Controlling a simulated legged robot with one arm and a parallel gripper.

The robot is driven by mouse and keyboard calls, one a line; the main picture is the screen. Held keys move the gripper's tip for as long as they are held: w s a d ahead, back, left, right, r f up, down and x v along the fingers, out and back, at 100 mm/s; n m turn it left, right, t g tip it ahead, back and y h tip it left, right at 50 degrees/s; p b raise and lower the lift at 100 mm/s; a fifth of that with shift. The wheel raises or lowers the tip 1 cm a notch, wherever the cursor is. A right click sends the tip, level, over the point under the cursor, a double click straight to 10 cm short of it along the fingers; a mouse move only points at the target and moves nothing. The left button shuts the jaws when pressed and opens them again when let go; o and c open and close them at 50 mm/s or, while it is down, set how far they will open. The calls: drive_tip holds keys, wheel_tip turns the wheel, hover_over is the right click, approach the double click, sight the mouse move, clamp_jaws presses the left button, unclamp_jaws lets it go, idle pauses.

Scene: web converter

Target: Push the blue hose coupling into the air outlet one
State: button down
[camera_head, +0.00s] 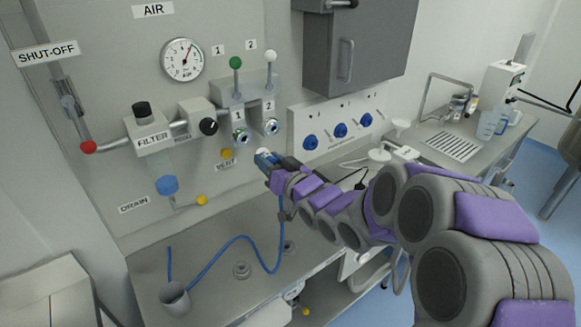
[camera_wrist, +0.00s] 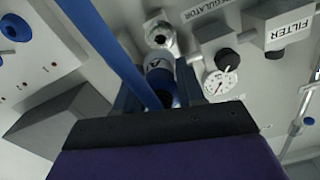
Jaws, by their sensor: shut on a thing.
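The blue hose coupling (camera_head: 264,157) is in the jaws of my gripper (camera_head: 270,164), below and in front of the air outlets. The wrist view shows the coupling (camera_wrist: 160,75) between the two fingers of my gripper (camera_wrist: 160,90), its end facing a chrome outlet (camera_wrist: 160,36); I cannot read that outlet's number there. In the head view, air outlet one (camera_head: 240,136) is the left chrome socket and outlet two (camera_head: 271,126) is the right one. The coupling appears apart from both. Its blue hose (camera_head: 280,235) hangs down to the bench.
Green (camera_head: 235,63) and white (camera_head: 271,57) knobbed levers stand above the outlets. A filter (camera_head: 150,135) and gauge (camera_head: 182,59) are left. A grey box (camera_head: 345,60) overhangs at right above blue sockets (camera_head: 340,130). A cup (camera_head: 175,298) holds the hose's far part on the bench.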

sight(259, 151)
drive_tip(key=shift+a, duration=0.45)
drive_tip(key=shift+d+r, duration=0.1)
drive_tip(key=shift+d, duration=0.65)
drive_tip(key=shift+w+p, duration=0.25)
drive_tip(key=shift+p, duration=0.1)
drive_tip(key=w+a+p, duration=0.1)
drive_tip(key=w+a, duration=0.1)
drive_tip(key=a, duration=0.1)
drive_tip(key=shift+w+a, duration=0.1)
drive_tip(key=shift+w, duration=0.1)
drive_tip(key=shift+w+a, duration=0.25)
drive_tip(key=shift+w, duration=0.3)
drive_tip(key=shift+w+d+p, duration=0.25)
drive_tip(key=shift+w+p, duration=0.05)
drive_tip(key=shift+a, duration=0.15)
